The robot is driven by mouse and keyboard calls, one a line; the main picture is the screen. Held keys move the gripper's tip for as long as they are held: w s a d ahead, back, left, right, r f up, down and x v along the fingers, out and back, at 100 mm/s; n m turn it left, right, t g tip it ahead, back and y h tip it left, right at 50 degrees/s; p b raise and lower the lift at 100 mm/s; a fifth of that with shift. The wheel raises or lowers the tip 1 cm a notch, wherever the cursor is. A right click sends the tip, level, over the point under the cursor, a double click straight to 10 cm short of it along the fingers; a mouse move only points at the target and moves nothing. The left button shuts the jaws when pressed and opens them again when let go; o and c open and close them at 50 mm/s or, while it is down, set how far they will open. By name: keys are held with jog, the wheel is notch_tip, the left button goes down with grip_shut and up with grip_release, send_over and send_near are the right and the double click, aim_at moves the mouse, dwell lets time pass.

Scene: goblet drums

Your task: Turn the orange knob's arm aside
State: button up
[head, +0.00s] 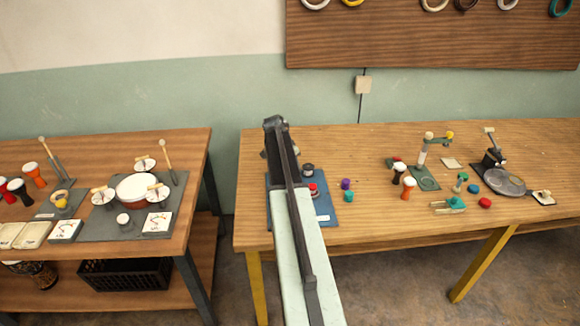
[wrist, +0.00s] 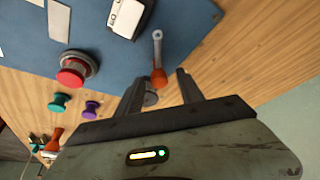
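The orange knob (wrist: 159,78) shows in the wrist view near the edge of a blue board (wrist: 100,40). Its pale grey arm (wrist: 157,48) points up in that picture, away from my gripper. My gripper (wrist: 160,76) is open. Its two dark fingers stand apart on either side of the knob's base, with a gap showing on the right; I cannot tell whether the left finger touches it. A small dark grey round part (wrist: 151,98) shows between the fingers. In the head view the knob is hidden behind my arm.
The board also carries a red button on a grey base (wrist: 73,72) and a white-faced block (wrist: 128,16). Teal (wrist: 59,102) and purple (wrist: 91,108) spools stand beside it. In the head view, goblet drums (head: 408,187) and small stands are further right on the wooden table (head: 360,232).

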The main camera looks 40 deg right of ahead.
jog(key=shift+r, duration=0.25)
jog(key=p+v, duration=0.7)
jog(key=shift+a, duration=0.2)
jog(key=shift+w+a+r, duration=0.1)
